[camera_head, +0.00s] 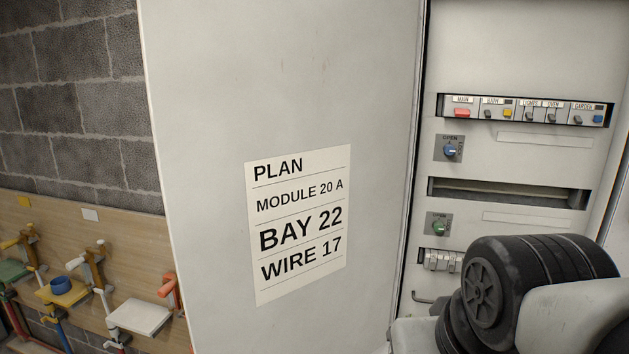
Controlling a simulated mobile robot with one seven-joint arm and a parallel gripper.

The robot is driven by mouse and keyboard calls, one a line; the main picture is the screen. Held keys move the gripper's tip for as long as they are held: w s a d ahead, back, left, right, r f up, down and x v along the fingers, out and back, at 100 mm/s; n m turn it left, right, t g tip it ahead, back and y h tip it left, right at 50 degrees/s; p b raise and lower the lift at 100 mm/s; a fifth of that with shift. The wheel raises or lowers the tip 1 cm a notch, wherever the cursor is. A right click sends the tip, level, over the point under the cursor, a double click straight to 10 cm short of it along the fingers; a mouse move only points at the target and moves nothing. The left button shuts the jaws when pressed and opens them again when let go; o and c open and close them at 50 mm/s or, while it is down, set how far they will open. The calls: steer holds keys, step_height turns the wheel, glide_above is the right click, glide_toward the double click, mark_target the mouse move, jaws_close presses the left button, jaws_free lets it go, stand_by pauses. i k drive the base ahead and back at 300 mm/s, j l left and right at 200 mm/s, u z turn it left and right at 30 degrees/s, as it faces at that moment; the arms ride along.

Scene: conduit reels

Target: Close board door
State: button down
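The board door (290,90) is a large pale grey panel that fills the middle of the head view. It stands open, swung out to the left of the board, and bears a white plan label (298,222) reading "MODULE 20 A, BAY 22, WIRE 17". The board (530,55) is exposed at the right, with a row of labelled switches (525,111), an empty-looking slot (508,192) and two small "OPEN" knobs. My gripper is not in view. Dark and grey parts of my arm cover the board's lower right.
A wooden rail (130,235) on the grey block wall at the left carries several coloured brackets and small shelves, including a white one (140,315) and a yellow one with a blue ring (61,285). They lie beyond the door's left edge.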

mark_target(280, 128)
steer(key=k+z, duration=0.3)
steer(key=k+l+z, duration=0.1)
steer(key=z, duration=0.2)
steer(key=j+z, duration=0.1)
steer(key=z, duration=0.4)
steer(key=j+z, duration=0.1)
steer(key=z, duration=0.35)
steer(key=k+z, duration=0.15)
steer(key=z, duration=0.35)
steer(key=k+j, duration=0.15)
steer(key=j, duration=0.2)
steer(key=k+j, duration=0.15)
steer(key=j, duration=0.25)
steer(key=k+j, duration=0.15)
steer(key=j, duration=0.2)
steer(key=k+j, duration=0.15)
steer(key=j, duration=0.25)
steer(key=k+j, duration=0.15)
steer(key=j, duration=0.2)
steer(key=k+j, duration=0.15)
steer(key=j, duration=0.25)
steer(key=k+j, duration=0.15)
steer(key=j, duration=0.2)
steer(key=k+j, duration=0.15)
steer(key=j, duration=0.2)
steer(key=j+u, duration=0.25)
steer(key=i+j, duration=0.05)
